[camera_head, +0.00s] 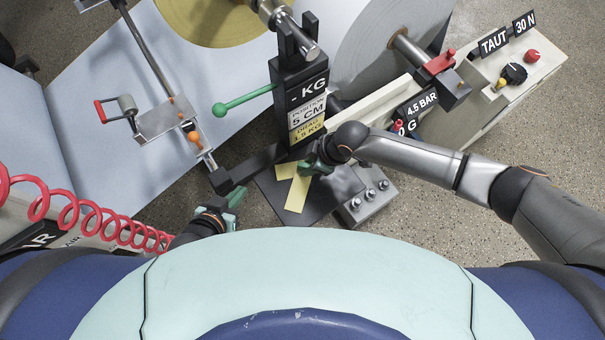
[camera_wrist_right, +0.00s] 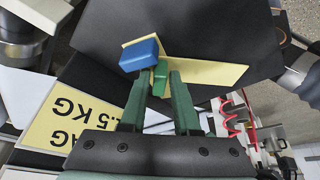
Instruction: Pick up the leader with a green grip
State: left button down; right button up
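Two yellow leaders lie on a dark plate: one long strip (camera_head: 297,194) and a shorter piece (camera_head: 286,171) showing beside it. In the right wrist view, a green grip (camera_wrist_right: 160,79) sits at a yellow strip (camera_wrist_right: 213,72), with a blue grip (camera_wrist_right: 140,55) close to its left. My right gripper (camera_head: 316,168) is down over the leaders. Its fingers are apart, with the green grip between the fingertips; whether they press on it I cannot tell. My left gripper (camera_head: 236,207) is left of the plate, empty, its fingers apart.
A dark post (camera_head: 300,75) with labels and a green-knobbed lever (camera_head: 245,101) stands behind the plate. A metal block with knobs (camera_head: 365,200) is right of it. A red coiled hose (camera_head: 85,215) hangs at left. Large rolls stand at the back.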

pick_arm(q)
jog(key=shift+a, duration=0.1)
pick_arm(e)
grip_shut()
jog(key=shift+r, duration=0.1)
jog(key=shift+r, duration=0.2)
jog(key=v, duration=0.1)
jog(key=p+v, duration=0.1)
jog(key=v, duration=0.1)
jog(key=shift+w+a+r, duration=0.1)
jog(key=shift+a+r, duration=0.1)
jog(key=shift+a, duration=0.1)
pick_arm(q)
jog(key=shift+s+a+r+p, duration=0.2)
jog(key=shift+a+r+p, duration=0.05)
jog(key=shift+r+p, duration=0.3)
jog(key=shift+s+a+r+p, duration=0.15)
jog(key=shift+a+r+p, duration=0.1)
jog(key=shift+r+p, duration=0.3)
pick_arm(e)
jog(key=s+d+r, duration=0.7)
jog(key=d+r, duration=0.2)
jog(key=d, duration=0.2)
jog(key=shift+s+r, duration=0.15)
jog(key=shift+s, duration=0.25)
